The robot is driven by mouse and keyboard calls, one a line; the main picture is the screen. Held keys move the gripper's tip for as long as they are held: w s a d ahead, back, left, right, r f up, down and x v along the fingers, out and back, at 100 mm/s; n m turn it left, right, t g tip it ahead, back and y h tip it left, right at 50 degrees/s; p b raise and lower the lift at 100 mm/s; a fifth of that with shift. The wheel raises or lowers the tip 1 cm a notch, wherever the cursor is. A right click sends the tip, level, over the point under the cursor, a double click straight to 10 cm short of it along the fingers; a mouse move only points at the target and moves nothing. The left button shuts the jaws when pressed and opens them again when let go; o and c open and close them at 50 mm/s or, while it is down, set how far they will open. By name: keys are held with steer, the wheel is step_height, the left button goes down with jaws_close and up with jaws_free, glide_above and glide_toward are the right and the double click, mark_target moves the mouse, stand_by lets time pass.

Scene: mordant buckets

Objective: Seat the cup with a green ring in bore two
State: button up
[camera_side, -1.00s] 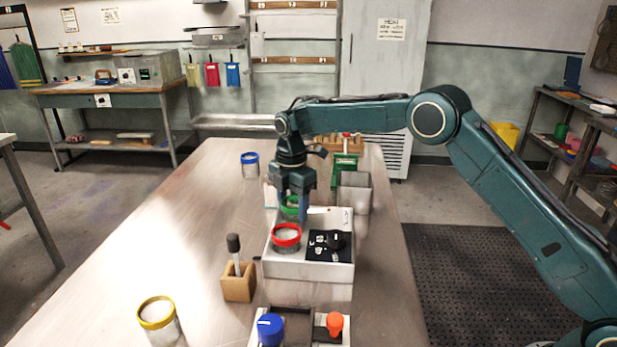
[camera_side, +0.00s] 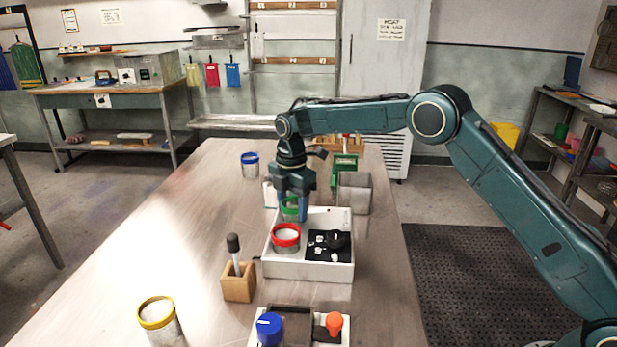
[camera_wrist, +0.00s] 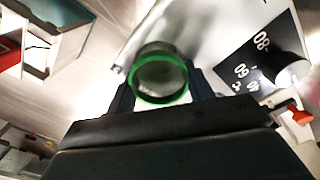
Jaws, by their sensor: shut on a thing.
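The cup with a green ring (camera_side: 290,208) is between the fingers of my gripper (camera_side: 291,205) at the back left of the white box. My gripper is shut on it. In the wrist view the green-ringed cup (camera_wrist: 160,76) shows from above, with a finger on each side. The white box (camera_side: 308,269) has a dark dial panel (camera_side: 322,252) at its right. A red-ringed cup (camera_side: 286,236) sits at the box's front left. Bore two cannot be told apart, and the cup's lower end is hidden.
A yellow-ringed cup (camera_side: 158,318) stands at the front left and a blue-ringed cup (camera_side: 250,166) at the back. A wooden block (camera_side: 238,288) holds a dark-topped tool. A grey bin (camera_side: 354,193) stands behind the box.

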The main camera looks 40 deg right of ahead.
steer(key=o, duration=1.1)
steer(key=shift+s+f, duration=0.1)
steer(key=shift+f, duration=0.65)
step_height(320, 180, up, 14)
steer(key=shift+f, duration=0.1)
